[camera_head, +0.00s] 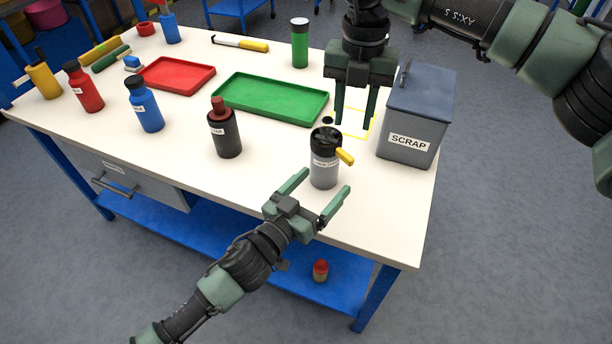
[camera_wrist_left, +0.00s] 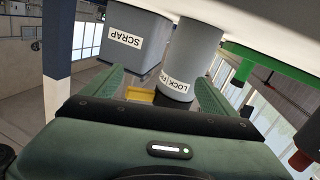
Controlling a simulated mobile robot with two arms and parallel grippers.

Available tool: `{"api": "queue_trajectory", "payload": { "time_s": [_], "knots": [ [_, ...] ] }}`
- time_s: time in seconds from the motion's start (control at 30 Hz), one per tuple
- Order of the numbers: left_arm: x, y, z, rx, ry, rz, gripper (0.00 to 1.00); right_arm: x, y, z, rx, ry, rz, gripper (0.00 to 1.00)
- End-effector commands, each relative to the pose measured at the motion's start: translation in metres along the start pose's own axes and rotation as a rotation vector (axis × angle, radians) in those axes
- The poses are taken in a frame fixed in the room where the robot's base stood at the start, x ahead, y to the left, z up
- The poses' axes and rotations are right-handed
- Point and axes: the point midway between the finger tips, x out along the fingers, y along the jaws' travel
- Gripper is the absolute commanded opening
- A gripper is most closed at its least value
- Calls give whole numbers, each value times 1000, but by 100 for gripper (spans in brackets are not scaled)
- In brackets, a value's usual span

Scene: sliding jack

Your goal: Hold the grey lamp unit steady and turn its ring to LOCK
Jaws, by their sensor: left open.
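The grey lamp unit (camera_head: 323,175) stands upright near the front right of the table, with a black ring (camera_head: 326,140) on top and a yellow lever (camera_head: 345,157) sticking out to the right. Its label is partly readable in the left wrist view, where the grey body (camera_wrist_left: 193,55) shows beyond my fingers. My left gripper (camera_head: 327,180) is open, its fingers pointing at the lamp unit from the front, not closed on it. My right gripper (camera_head: 354,125) points down above and behind the lamp unit, fingers apart and empty.
A grey SCRAP bin (camera_head: 413,118) stands close on the right. A dark bottle with a red cap (camera_head: 224,135) is to the left. The table front by the lamp is clear.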

Motion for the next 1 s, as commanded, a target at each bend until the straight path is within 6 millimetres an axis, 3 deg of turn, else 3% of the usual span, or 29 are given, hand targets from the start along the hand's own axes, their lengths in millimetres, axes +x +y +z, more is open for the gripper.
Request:
{"api": "queue_trajectory", "payload": {
  "time_s": [0.1, 0.2, 0.7, 1.0],
  "knots": [
    [-1, -25, -8, 100, 13, -36, 88, 0, 0, 0, 0, 0, 0, 36],
    [1, -34, -11, 138, 18, -50, 88, 0, 0, 0, 0, 0, 0, 36],
    [67, -38, -12, 143, 18, -52, 88, 0, 0, 0, 0, 0, 0, 36],
    [77, -39, -12, 141, 16, -52, 88, 0, 0, 0, 0, 0, 0, 36]
  ]
}}
